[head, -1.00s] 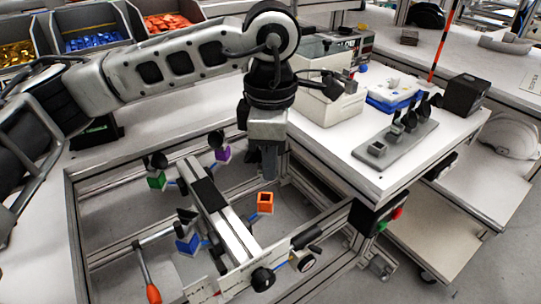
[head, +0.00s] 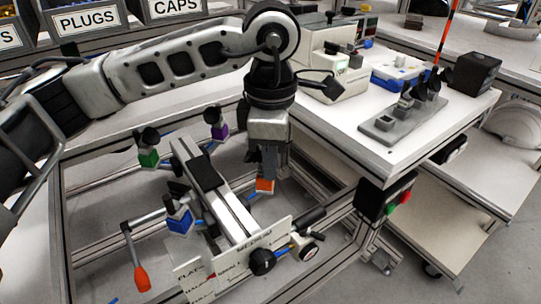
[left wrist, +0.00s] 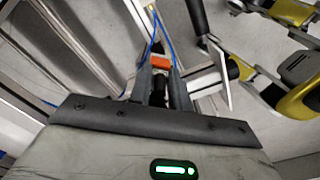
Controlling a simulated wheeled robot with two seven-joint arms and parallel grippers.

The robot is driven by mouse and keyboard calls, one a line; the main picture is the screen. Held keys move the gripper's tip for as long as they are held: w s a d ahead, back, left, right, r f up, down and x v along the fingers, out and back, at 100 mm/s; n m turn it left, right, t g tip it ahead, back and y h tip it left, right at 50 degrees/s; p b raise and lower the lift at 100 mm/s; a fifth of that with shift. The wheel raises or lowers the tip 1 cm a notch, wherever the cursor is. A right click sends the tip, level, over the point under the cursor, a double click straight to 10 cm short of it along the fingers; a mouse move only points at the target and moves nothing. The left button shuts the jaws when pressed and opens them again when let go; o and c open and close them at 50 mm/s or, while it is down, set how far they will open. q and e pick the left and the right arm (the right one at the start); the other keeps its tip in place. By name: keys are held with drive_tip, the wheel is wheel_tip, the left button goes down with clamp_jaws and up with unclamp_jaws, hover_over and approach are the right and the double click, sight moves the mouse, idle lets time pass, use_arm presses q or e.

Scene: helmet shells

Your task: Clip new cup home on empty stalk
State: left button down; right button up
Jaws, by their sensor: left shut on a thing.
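The empty stalk's orange block (head: 265,186) is on the right side of the central rail frame. It also shows in the left wrist view (left wrist: 160,62) just beyond my fingertips. My left gripper (head: 266,174) points down, directly over the orange block, its tips at the block's upper edge. In the left wrist view it (left wrist: 160,80) is shut on a small dark piece (left wrist: 159,86), apparently the new cup, mostly hidden by the fingers. I cannot tell whether the cup touches the block. My right gripper is not in view.
Green (head: 149,158), purple (head: 219,132) and blue (head: 180,221) blocks carry black cups around the rail (head: 226,205). A grey rack (head: 398,127) with dark cups stands on the white table. A white label plate (head: 238,258) and black knob (head: 262,262) are at the front.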

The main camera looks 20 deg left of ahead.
use_arm(q)
drive_tip(key=shift+f, duration=0.1)
idle(0.5)
drive_tip(key=c, duration=1.2)
unclamp_jaws()
